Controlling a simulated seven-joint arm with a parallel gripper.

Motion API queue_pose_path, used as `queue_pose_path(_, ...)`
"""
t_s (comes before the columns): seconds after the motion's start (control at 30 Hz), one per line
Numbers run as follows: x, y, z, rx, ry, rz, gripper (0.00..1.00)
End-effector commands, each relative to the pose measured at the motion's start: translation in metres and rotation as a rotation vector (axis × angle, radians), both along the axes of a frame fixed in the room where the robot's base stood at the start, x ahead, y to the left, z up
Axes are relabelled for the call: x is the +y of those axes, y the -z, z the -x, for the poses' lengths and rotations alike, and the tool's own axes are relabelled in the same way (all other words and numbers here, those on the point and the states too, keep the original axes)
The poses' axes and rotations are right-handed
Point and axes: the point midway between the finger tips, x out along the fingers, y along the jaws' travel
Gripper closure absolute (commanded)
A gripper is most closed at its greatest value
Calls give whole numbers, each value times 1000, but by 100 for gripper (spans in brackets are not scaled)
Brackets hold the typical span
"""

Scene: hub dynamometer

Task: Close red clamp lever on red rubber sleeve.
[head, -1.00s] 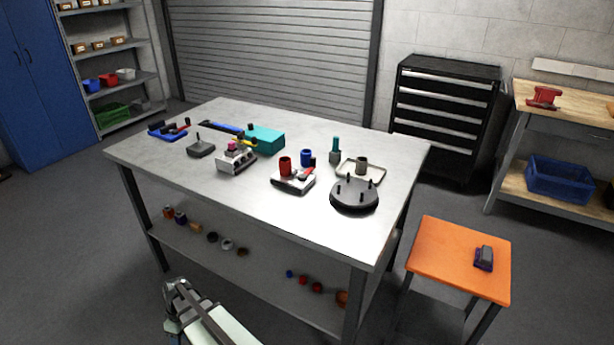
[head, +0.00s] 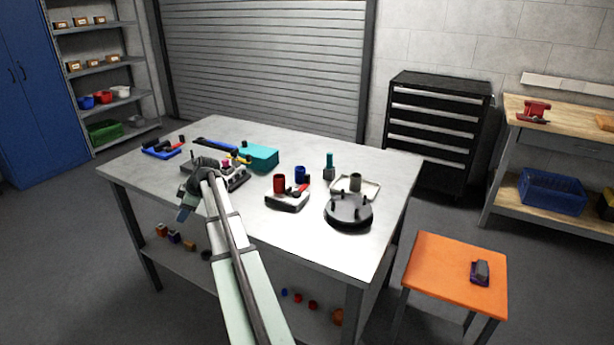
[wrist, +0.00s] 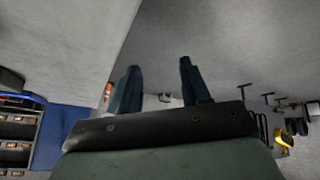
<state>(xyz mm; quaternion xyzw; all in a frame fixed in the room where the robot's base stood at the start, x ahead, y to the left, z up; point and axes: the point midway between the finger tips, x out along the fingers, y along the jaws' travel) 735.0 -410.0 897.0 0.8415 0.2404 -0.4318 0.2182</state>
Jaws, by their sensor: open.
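The sleeve and lever are not in the wrist view.
A blue sleeve (head: 300,174) stands just behind the red one. A dark round plate with pegs (head: 349,212) and a pale tray (head: 368,184) are at right. A grey fixture (head: 236,178) and teal box (head: 259,158) are at left.

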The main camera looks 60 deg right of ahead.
Motion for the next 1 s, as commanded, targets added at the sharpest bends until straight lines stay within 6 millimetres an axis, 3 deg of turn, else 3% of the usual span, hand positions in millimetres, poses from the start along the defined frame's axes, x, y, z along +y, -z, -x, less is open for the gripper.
queue_pose_path(0.03, -28, -22, 5, -16, 14, 14, 53)
queue_pose_path(0.2, -104, -67, 46, -13, 92, 30, 53)
queue_pose_path(0.37, -170, -93, 101, 32, 205, 13, 53)
queue_pose_path(0.6, -256, -128, 199, 117, 400, -28, 53)
queue_pose_path(0.8, -307, -153, 280, 179, 550, -67, 53)
queue_pose_path(1.0, -331, -168, 328, 213, 635, -91, 53)
